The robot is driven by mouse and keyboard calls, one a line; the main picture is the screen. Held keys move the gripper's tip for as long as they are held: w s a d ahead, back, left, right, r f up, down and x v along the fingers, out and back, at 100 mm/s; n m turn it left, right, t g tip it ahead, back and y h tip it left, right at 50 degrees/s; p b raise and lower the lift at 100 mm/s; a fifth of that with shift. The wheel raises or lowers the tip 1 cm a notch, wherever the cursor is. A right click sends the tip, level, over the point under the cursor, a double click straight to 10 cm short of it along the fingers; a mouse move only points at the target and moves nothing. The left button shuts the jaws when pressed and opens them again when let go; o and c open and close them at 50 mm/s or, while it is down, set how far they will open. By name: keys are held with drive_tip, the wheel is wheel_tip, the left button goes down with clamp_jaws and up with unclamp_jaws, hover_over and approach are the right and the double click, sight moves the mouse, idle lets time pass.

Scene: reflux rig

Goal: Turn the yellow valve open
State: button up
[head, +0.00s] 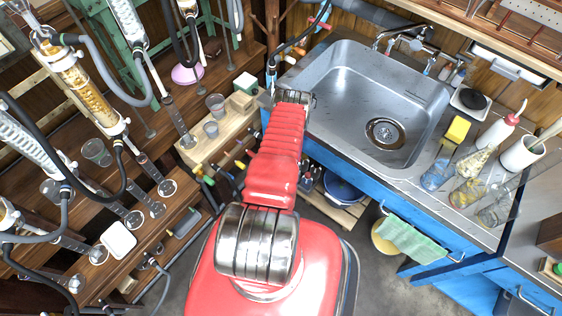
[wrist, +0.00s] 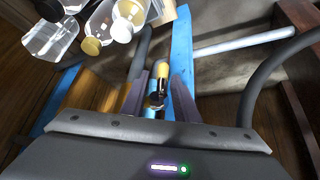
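In the wrist view, a small valve with a yellow handle (wrist: 161,70) and a dark lower part lies between the fingertips of my gripper (wrist: 160,80). The two dark fingers are spread, with a gap visible on each side of the handle, so the gripper is open and not closed on it. In the head view, a yellow handle (head: 240,164) shows among several coloured handles along the wooden bench front, left of my red arm. I cannot tell for certain that it is the same valve. My gripper is hidden behind the arm in the head view.
In the wrist view, clear bottles (wrist: 105,25) lie at the upper left, and a blue bar (wrist: 182,50) runs close behind the valve. A dark hose (wrist: 262,75) curves at right. In the head view, a steel sink (head: 345,75) is right of my arm and glassware racks stand left.

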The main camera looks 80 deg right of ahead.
drive_tip(key=shift+a+f, duration=0.15)
drive_tip(key=shift+a, duration=0.1)
drive_tip(key=shift+s+n+g+y, duration=0.15)
drive_tip(key=shift+n+g+y, duration=0.15)
drive_tip(key=shift+g+y, duration=0.55)
drive_tip(key=w+v, duration=0.1)
drive_tip(key=v, duration=0.7)
drive_tip(key=s+a+m+g+y, duration=0.1)
drive_tip(key=s+a+g+y, duration=0.15)
drive_tip(key=a, duration=0.65)
drive_tip(key=w+a+r+y, duration=0.1)
drive_tip(key=w+r, duration=0.2)
drive_tip(key=r, duration=0.4)
drive_tip(key=w+a+r+y, duration=0.1)
drive_tip(key=w+r, duration=0.2)
drive_tip(key=r, duration=0.3)
drive_tip(key=w+a+r+y, duration=0.1)
drive_tip(key=w+a+r, duration=0.1)
drive_tip(key=r, duration=0.5)
drive_tip(key=shift+w+r+n, duration=0.3)
drive_tip(key=shift+w+r, duration=0.05)
drive_tip(key=shift+w, duration=0.3)
drive_tip(key=shift+a, duration=0.15)
